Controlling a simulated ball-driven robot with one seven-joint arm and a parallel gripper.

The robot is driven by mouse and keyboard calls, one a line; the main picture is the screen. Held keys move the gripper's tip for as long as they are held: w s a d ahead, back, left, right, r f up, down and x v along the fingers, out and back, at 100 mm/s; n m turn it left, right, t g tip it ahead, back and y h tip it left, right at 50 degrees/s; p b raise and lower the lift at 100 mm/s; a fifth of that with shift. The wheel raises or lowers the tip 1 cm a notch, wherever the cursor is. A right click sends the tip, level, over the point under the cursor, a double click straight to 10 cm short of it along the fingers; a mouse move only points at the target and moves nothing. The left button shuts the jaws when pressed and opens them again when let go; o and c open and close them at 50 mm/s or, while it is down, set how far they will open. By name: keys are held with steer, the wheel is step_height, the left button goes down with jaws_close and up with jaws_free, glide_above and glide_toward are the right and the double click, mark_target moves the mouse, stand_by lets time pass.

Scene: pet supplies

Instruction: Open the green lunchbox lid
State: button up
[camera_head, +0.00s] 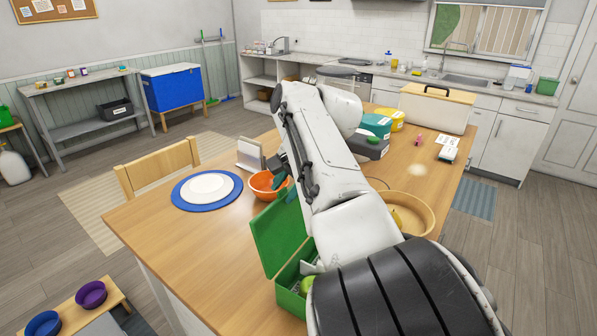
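The green lunchbox (287,297) sits at the table's near edge, partly covered by my arm. Its green lid (277,236) stands raised on the left side, tilted up from the box, so the inside shows. A light green round item (306,286) and a pale piece are visible inside. My white arm rises over the table to the right of the lid and hides part of the box. A dark part near the lid's top edge may belong to my gripper, but its fingers cannot be made out. I cannot tell whether it touches the lid.
An orange bowl (262,186) stands just behind the lid. A white plate (207,187) on a blue mat (180,192) lies left. A wooden bowl (424,221) is right of my arm. The table's front left (190,250) is clear.

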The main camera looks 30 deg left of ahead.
steer(key=shift+s+r, duration=0.15)
steer(key=shift+r, duration=0.35)
steer(key=shift+d+r, duration=0.6)
steer(key=shift+d, duration=0.05)
steer(key=b+v, duration=0.1)
steer(key=v, duration=0.7)
steer(key=shift+w+b, duration=0.2)
steer(key=shift+b, duration=0.15)
steer(key=shift+d+f, duration=0.1)
steer(key=shift+f, duration=0.05)
